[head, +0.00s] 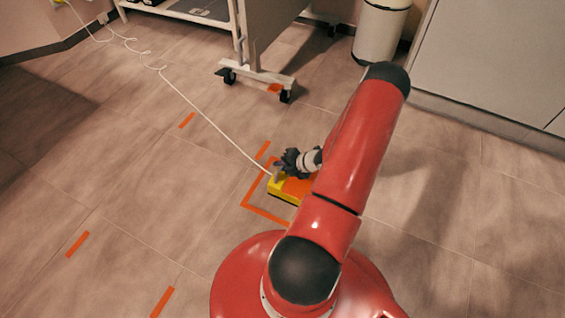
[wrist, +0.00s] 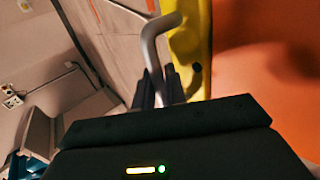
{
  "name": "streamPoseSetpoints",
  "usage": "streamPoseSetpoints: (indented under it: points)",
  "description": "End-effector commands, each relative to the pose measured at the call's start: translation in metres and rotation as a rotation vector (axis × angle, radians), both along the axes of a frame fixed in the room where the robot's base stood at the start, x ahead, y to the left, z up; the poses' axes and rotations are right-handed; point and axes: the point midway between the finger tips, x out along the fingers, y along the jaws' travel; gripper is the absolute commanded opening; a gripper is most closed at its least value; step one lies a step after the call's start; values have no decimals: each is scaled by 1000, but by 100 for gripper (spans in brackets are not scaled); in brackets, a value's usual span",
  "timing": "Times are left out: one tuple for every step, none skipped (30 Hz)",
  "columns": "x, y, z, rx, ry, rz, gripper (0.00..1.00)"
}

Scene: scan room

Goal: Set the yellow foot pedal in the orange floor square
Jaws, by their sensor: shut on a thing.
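The yellow foot pedal (head: 284,196) with an orange top is low at the floor, within the orange floor square (head: 246,192) as seen in the head view. My red arm hides its right part and much of the square. My gripper (head: 279,172) is at the pedal's far edge. In the wrist view my gripper (wrist: 162,92) is shut on the pedal's grey bar handle (wrist: 150,42), beside the pedal's yellow side (wrist: 192,50). Whether the pedal touches the floor cannot be told.
A white cable (head: 205,118) runs from the pedal across the floor to the back left. A wheeled cart leg (head: 258,76) and a bin (head: 381,30) stand behind. Orange tape strips (head: 77,244) mark the floor.

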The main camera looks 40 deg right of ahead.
Motion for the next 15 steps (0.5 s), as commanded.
streamPoseSetpoints:
  points:
    - [-3,-2,-2,-3,5,-5,0]
    - [-3,-3,-2,-3,6,-5,0]
    - [-3,-3,-2,-3,6,-5,0]
    - [-3,-3,-2,-3,7,-5,0]
    - [-3,-3,-2,-3,8,-6,0]
    - [-5,-2,-4,-1,11,-5,16]
    - [-5,-2,-4,-1,11,-5,20]
    - [-5,-2,-4,-1,11,-5,24]
    - [-4,-2,-3,-1,10,-5,29]
    - [-4,-2,-3,-1,10,-5,33]
    - [-4,-2,-3,-1,10,-5,34]
    - [-4,-2,-3,-1,9,-5,34]
    - [-4,-2,-3,-1,9,-5,34]
    - [-4,-2,-3,-1,9,-5,34]
    - [-4,-2,-3,-1,9,-5,34]
